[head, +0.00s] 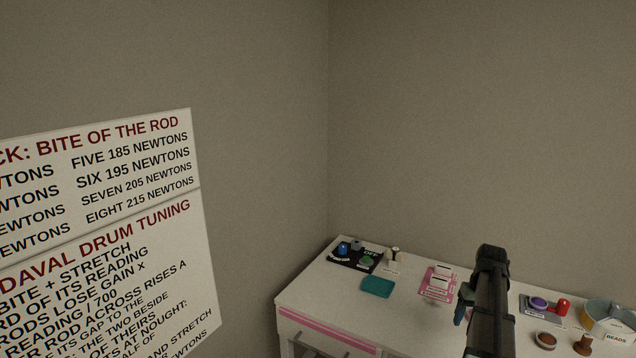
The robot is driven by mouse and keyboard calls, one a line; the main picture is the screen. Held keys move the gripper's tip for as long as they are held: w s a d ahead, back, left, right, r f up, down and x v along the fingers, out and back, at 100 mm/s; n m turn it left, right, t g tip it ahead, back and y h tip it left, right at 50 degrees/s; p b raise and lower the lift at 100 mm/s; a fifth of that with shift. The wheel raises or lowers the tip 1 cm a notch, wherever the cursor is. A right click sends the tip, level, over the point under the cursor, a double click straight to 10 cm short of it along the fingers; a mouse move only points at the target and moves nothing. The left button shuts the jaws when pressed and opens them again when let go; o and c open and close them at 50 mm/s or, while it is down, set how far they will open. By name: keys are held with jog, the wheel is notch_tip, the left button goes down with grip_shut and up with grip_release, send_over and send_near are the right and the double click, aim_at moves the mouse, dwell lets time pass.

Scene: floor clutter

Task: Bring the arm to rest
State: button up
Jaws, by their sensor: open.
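My arm (490,300) is the dark upright shape at the lower right, in front of the white table (325,290). My gripper (463,303) shows only as a small part at the left side of the arm, over the table; the arm hides the rest. It is open. I see nothing held in it, though the view of its fingers is partly blocked.
On the table are a black panel with knobs (352,259), a teal pad (377,287), a pink card (437,281), a grey unit with a purple button (539,303), a round bowl (603,317) and a brown stamp-like piece (583,345). A wall sign (100,230) hangs left.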

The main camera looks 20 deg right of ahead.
jog(key=s+a+f+n, duration=0.1)
jog(key=s+a+f, duration=0.25)
jog(key=a, duration=0.65)
jog(key=s+a+f+n, duration=0.1)
jog(key=s+a+f, duration=0.25)
jog(key=a, duration=0.65)
jog(key=s+a+f+g+y, duration=0.1)
jog(key=s+a+f+g, duration=0.2)
jog(key=a+f, duration=0.95)
jog(key=s+a+f+n+g+h, duration=0.1)
jog(key=s+a+f+g, duration=0.1)
jog(key=s+a+f, duration=0.4)
jog(key=s+a+f+n+g+h, duration=0.1)
jog(key=s+a+f, duration=0.5)
jog(key=s+f, duration=1)
jog(key=shift+f+n+g, duration=0.3)
jog(key=shift+f+g, duration=0.1)
jog(key=shift+f, duration=0.15)
